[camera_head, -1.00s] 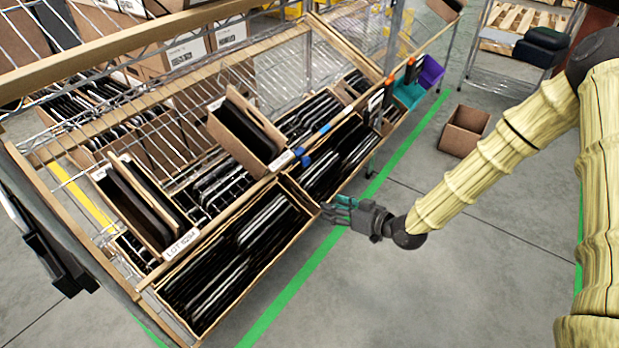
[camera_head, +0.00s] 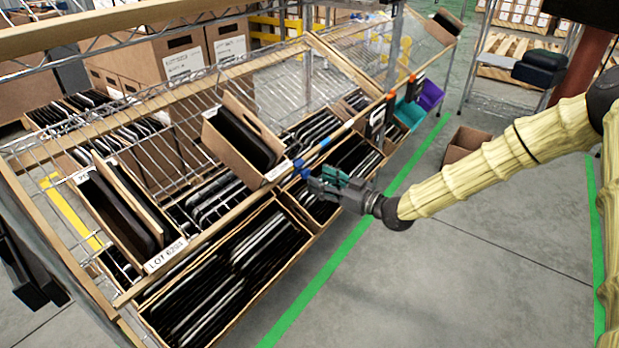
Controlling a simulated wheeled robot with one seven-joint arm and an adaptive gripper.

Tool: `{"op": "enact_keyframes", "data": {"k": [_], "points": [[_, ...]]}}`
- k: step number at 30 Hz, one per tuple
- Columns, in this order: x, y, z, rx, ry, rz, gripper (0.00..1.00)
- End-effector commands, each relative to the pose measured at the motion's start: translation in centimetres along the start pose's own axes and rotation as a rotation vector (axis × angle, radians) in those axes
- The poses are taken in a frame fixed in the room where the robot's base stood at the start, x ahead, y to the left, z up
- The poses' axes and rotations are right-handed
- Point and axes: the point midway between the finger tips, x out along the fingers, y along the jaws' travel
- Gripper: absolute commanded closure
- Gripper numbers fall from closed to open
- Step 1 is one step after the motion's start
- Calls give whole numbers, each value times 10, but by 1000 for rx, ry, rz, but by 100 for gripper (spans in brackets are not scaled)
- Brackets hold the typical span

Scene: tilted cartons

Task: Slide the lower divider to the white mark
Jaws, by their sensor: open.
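Two small blue pieces sit on the sloping rail at the front of the rack, and I take them for the dividers. The lower divider (camera_head: 299,168) is just right of a white label (camera_head: 278,172) on a tilted carton. The other blue piece (camera_head: 325,142) is further up the rail. I cannot tell for sure which white patch is the mark. My gripper (camera_head: 312,180), dark with teal parts, is open at the rail, its fingertips close to the lower divider. I cannot tell whether they touch it. The gripper hides part of the rail and a carton below.
Tilted cartons of dark flat items fill the rack, including a front lower carton (camera_head: 285,275) and a raised one (camera_head: 265,130). Orange-and-black clips (camera_head: 376,118) sit further up the rail. A small box (camera_head: 467,143) stands on the floor; the floor right of the rack is mostly clear.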

Motion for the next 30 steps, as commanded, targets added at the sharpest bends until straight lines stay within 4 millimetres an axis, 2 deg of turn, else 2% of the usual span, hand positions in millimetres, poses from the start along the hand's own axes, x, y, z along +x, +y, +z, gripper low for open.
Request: {"op": "enact_keyframes", "data": {"k": [3, 9, 15, 22, 23, 30], "points": [[19, 0, 2, 0, 1, -1, 49], [41, 0, 1, 0, 0, -1, 49], [49, 0, 0, 0, 1, 0, 49], [49, 0, 0, 0, 0, 0, 49], [49, 0, 0, 0, 0, 0, 51], [48, 0, 0, 0, 0, 0, 95]]}}
